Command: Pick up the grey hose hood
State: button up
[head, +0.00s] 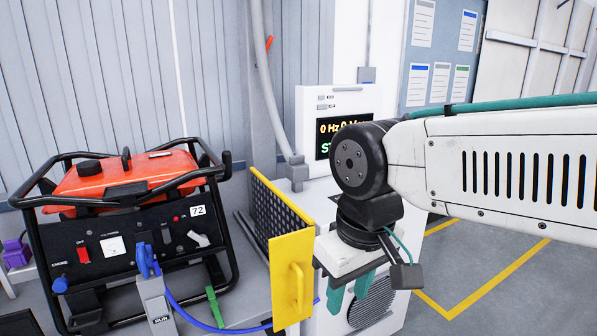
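A thick grey hose (264,75) hangs down the wall and ends in a grey block-like fitting (296,173), which looks like the hose hood. The fitting rests at the top of the pale surface behind the yellow panel, to the left of the display cabinet. My gripper (350,288) points down at the lower middle right, in front of the cabinet. Its two teal fingers are apart, with nothing seen between them. It is to the right of and nearer than the fitting, and does not touch it.
A red-topped generator (130,180) in a black frame stands at left. A yellow panel with a handle (293,280) and black mesh stands between it and my gripper. A blue cable (205,325) runs from a grey RUN box (156,302). The display cabinet (310,105) stands behind my arm.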

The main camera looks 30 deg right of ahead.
aim_at(297, 170)
jog(key=k, duration=1.2)
jog(key=z, duration=0.55)
jog(key=i, duration=0.5)
jog(key=z, duration=0.6)
jog(key=i, duration=1.5)
jog(key=u, duration=1.15)
jog(key=i, duration=0.35)
jog(key=u, duration=0.25)
